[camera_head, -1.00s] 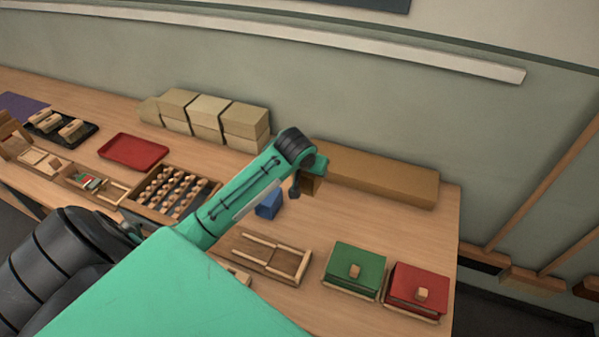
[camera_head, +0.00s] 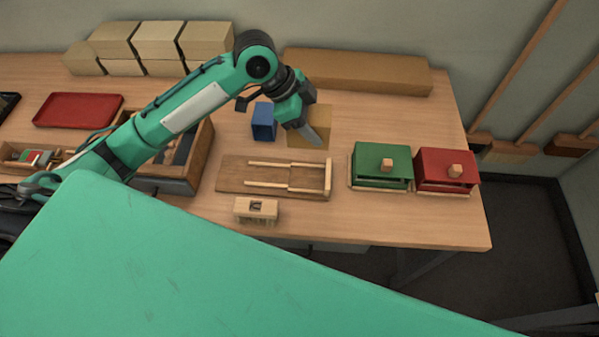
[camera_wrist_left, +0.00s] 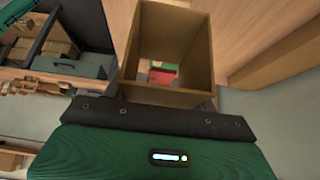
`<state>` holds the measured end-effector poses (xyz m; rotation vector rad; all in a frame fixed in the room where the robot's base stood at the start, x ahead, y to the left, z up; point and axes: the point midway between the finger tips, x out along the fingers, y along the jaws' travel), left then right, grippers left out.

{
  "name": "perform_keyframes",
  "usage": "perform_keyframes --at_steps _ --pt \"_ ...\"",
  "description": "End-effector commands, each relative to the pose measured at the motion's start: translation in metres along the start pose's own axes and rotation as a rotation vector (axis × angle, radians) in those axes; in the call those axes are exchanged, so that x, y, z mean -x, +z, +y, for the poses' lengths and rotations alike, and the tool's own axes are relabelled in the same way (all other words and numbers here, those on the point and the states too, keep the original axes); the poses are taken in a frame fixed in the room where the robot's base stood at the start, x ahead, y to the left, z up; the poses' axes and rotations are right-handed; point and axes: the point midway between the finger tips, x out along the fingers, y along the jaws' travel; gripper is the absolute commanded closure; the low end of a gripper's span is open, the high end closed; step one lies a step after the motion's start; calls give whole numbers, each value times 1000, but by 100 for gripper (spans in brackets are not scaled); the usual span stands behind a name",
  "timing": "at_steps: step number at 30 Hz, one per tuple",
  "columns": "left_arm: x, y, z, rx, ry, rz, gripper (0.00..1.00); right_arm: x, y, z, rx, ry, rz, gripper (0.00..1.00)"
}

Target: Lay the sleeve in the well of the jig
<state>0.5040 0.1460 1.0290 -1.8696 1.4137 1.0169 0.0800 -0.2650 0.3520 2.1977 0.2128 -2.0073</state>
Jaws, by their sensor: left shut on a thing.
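The sleeve (camera_head: 322,120) is a tan, open-ended rectangular tube. My left gripper (camera_head: 312,134) is shut on it, above the table behind the jig. In the left wrist view the sleeve (camera_wrist_left: 203,55) fills the upper middle, and red and green show through its opening. The jig (camera_head: 232,174) is a brown wooden board with light rails and an end stop, lying flat to the front left of the gripper. Its well between the rails looks empty. My right gripper is not in view.
A blue block (camera_head: 264,122) stands left of the gripper. Green (camera_head: 381,165) and red (camera_head: 446,171) boxes with knobs sit right of the jig. A small wooden block (camera_head: 256,208) is at the front edge. A long cardboard box (camera_head: 355,72) lies behind.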

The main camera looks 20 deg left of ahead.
Motion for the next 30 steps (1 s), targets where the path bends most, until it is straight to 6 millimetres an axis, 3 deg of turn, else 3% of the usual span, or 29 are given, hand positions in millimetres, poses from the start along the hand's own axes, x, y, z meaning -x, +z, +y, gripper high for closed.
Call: perform_keyframes --at_steps 13,30 --pt "-97 63 1 8 3 -1 64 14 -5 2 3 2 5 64" --pt "-153 99 1 6 0 -1 64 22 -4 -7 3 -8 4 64"
